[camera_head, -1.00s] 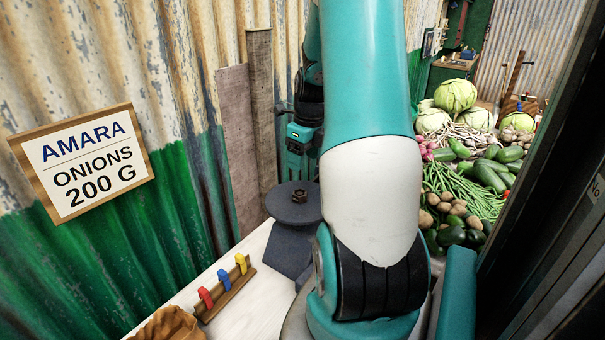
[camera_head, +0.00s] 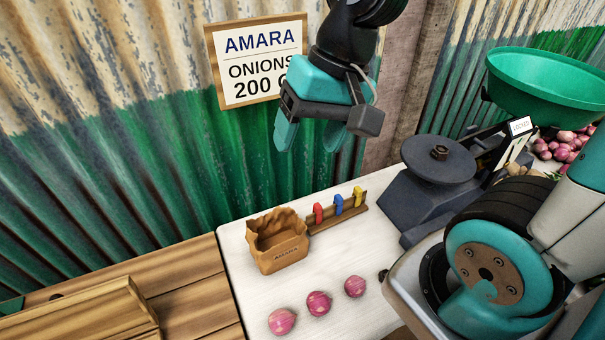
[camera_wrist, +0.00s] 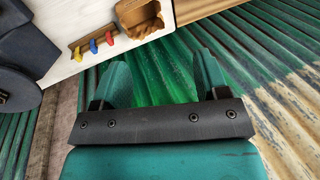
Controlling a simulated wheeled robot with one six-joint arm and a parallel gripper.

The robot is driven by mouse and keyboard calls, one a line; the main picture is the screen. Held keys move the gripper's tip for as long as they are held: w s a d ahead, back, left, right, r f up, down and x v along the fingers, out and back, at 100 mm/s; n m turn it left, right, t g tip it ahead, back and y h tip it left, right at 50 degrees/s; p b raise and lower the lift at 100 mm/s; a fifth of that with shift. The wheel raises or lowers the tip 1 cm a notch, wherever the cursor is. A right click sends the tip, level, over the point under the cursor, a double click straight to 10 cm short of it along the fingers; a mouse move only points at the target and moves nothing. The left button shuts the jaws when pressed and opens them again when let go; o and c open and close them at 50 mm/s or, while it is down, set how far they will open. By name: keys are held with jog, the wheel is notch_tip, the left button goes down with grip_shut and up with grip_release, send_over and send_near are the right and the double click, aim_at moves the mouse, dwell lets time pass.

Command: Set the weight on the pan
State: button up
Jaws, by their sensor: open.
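A dark balance (camera_head: 425,200) stands on the white counter. Its flat round pan (camera_head: 425,170) has a small brown nut-shaped piece (camera_head: 440,152) on it; I cannot tell whether this is a loose weight. The other pan is a deep green bowl (camera_head: 550,85) at the upper right. My gripper (camera_head: 310,138) is open and empty, pointing down in front of the wall sign, above and behind the counter's back edge. In the wrist view its two teal fingers (camera_wrist: 162,80) are apart with only green wall between them. The dark pan's edge (camera_wrist: 14,95) shows at the left there.
Several pink onions (camera_head: 318,303) lie on the counter (camera_head: 245,290). A sign (camera_head: 258,60) reads AMARA ONIONS 200 G. Corrugated wall closes the back.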

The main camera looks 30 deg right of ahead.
jog(key=s+a+n+g, duration=0.1)
jog(key=s+a+n, duration=0.4)
jog(key=s+n, duration=0.2)
jog(key=shift+a+r+n+y, duration=0.3)
jog(key=shift+n+y, duration=0.1)
jog(key=shift+n, duration=0.6)
